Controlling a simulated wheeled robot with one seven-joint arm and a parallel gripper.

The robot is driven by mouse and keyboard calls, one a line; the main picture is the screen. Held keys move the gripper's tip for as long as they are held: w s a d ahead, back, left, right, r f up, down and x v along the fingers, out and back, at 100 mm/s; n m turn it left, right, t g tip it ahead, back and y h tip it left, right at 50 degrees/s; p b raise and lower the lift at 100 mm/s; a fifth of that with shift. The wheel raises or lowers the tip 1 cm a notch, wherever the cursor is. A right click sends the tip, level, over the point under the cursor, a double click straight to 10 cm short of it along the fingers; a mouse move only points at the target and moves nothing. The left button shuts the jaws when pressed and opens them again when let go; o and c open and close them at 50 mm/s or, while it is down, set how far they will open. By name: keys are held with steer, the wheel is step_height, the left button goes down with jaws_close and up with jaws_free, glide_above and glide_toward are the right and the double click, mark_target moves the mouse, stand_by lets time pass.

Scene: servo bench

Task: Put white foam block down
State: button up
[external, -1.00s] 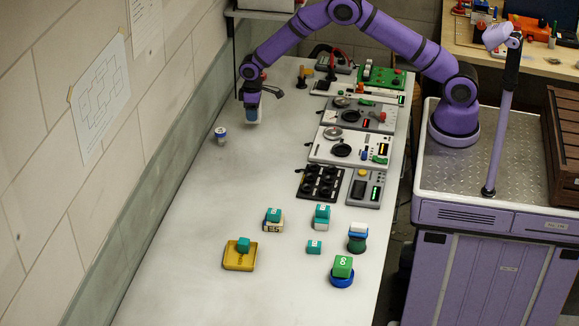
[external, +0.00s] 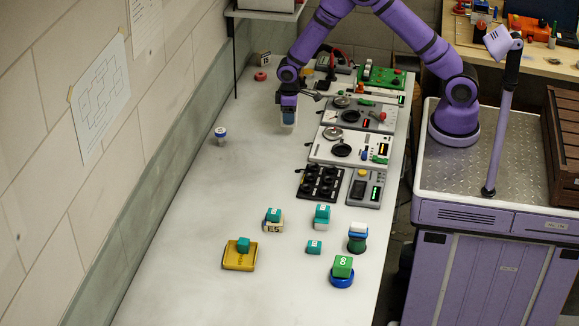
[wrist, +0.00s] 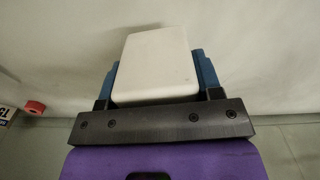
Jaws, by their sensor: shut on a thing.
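The white foam block (wrist: 155,62) is between the two blue fingers of my gripper (wrist: 155,80) in the wrist view. In the external view my gripper (external: 288,118) points down over the back part of the white bench (external: 190,215), left of the row of instrument panels.
A small white and blue jar (external: 220,136) stands left of my gripper. Instrument panels (external: 350,146) line the right edge. A red ring (external: 260,76) lies at the back. Several teal-topped stacks and a yellow tray (external: 240,262) are at the front. The middle left is clear.

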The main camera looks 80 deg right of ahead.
steer(key=w+a+n, duration=0.1)
steer(key=a, duration=0.5)
steer(key=w+a+n, duration=0.2)
steer(key=a, duration=0.5)
steer(key=w+a+n, duration=0.1)
steer(key=w+a, duration=0.1)
steer(key=a, duration=0.4)
steer(key=shift+w+a+r+n, duration=0.15)
steer(key=shift+w+r+n, duration=0.05)
steer(key=shift+r+n, duration=0.1)
steer(key=s+a+r+n, duration=0.1)
steer(key=s+a+n, duration=0.2)
steer(key=a, duration=0.9)
steer(key=s+a+r+n, duration=0.15)
steer(key=s+a, duration=0.25)
steer(key=a, duration=0.9)
steer(key=s+a+n, duration=0.3)
steer(key=a, duration=0.9)
steer(key=s+a+r+n, duration=0.1)
steer(key=s+a+n, duration=0.3)
steer(key=s+a, duration=1.05)
steer(key=f, duration=0.6)
steer(key=w+f, duration=0.1)
steer(key=f, duration=0.1)
steer(key=shift+f, duration=0.4)
steer(key=shift+f, duration=0.2)
steer(key=o, duration=0.8)
steer(key=shift+c, duration=0.2)
steer(key=shift+o, duration=0.8)
